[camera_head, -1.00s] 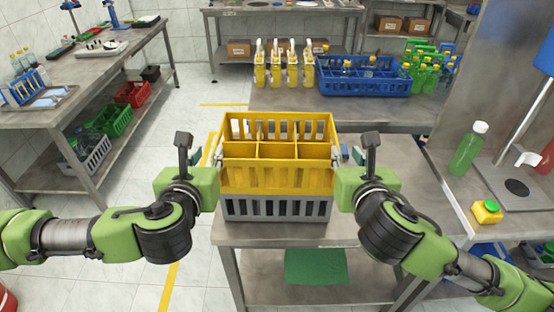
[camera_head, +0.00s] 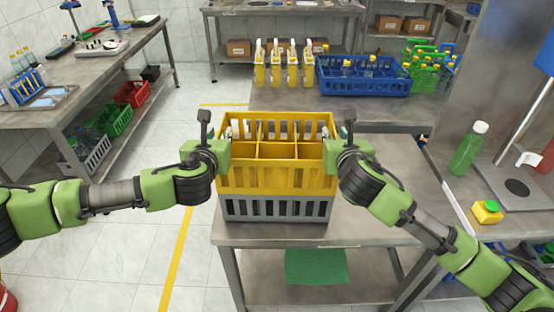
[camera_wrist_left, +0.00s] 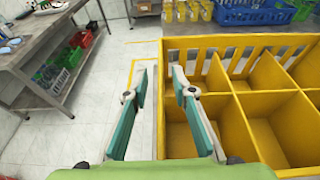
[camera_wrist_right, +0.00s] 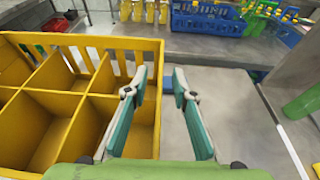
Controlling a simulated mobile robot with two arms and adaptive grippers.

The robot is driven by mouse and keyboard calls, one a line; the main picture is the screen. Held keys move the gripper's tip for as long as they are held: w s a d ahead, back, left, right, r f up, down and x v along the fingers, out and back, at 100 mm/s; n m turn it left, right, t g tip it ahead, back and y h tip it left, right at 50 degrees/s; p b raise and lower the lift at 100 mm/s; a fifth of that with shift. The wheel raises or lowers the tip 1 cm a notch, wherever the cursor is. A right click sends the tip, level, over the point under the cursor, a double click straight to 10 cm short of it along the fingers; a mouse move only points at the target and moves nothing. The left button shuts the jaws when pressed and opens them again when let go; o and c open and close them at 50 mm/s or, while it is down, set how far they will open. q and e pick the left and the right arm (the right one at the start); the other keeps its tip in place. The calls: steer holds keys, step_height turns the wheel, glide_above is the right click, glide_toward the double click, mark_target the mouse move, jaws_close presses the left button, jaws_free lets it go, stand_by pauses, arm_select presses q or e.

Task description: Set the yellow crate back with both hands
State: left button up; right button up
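The yellow crate (camera_head: 275,178) is divided into compartments that look empty, and stands on a grey crate (camera_head: 277,208) on the metal table. My left gripper (camera_head: 223,134) is at the yellow crate's left side. In the left wrist view (camera_wrist_left: 159,80) its fingers are apart, with the crate's left wall between them. My right gripper (camera_head: 343,134) is at the right side. In the right wrist view (camera_wrist_right: 159,80) its fingers are also apart, with the right wall between them. Whether any finger touches the wall cannot be told.
A blue crate (camera_head: 365,88) and several yellow spray bottles (camera_head: 275,68) stand on the table behind. A green bottle (camera_head: 467,148) and a small yellow box (camera_head: 487,211) are at the right. Bare tabletop (camera_head: 385,190) lies right of the crates.

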arm_select(q)
jaws_close()
arm_select(e)
jaws_close()
